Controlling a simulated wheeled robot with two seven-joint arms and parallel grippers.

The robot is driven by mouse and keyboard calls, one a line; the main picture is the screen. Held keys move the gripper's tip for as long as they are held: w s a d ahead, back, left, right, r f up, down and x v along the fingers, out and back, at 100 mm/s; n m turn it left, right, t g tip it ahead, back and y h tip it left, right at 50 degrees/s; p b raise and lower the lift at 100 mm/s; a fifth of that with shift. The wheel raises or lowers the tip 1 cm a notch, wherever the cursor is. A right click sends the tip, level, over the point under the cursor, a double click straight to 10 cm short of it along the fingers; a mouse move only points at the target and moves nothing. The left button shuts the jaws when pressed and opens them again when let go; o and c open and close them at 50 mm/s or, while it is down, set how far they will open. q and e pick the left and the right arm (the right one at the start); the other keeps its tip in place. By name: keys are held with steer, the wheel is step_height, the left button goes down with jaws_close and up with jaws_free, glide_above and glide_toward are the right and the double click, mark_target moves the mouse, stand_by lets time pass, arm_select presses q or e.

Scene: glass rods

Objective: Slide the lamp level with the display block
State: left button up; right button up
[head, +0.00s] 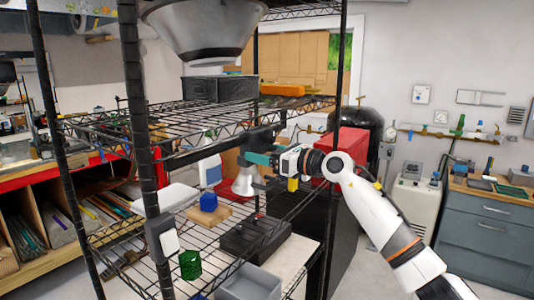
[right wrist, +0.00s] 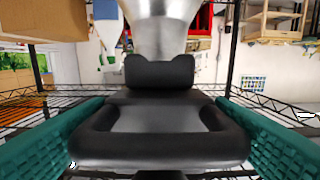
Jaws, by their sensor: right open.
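The lamp, as I take it, has a pale flared part (head: 243,182) below a dark top (head: 265,138) on the wire shelf. My right gripper (head: 256,158), with teal fingers, is at its upper part. In the right wrist view the gripper (right wrist: 160,125) is open, one finger on each side, with dark parts between them and the silver flared part (right wrist: 160,38) beyond. I cannot tell whether the fingers touch it. A blue block (head: 208,201), likely the display block, sits on a wooden board to the left and nearer. My left gripper is not in view.
A black box (head: 255,235), a green mesh cup (head: 190,264) and a grey bin (head: 250,283) stand nearer on the shelf. A white spray bottle (head: 211,165) is behind. Black shelf posts (head: 143,130) and an upper wire shelf (head: 190,125) bound the space.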

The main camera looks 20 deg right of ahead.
steer(key=o, duration=0.3)
steer(key=shift+o, duration=0.2)
steer(key=shift+d, duration=0.1)
steer(key=shift+s+d+f+b, duration=0.1)
steer(key=shift+s+d+b, duration=0.15)
steer(key=shift+d+b, duration=0.1)
arm_select(q)
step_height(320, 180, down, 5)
steer(key=b, duration=0.4)
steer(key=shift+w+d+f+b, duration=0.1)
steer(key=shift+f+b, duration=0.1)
steer(key=shift+b, duration=0.2)
arm_select(e)
steer(key=v, duration=1.1)
steer(key=shift+d, duration=0.15)
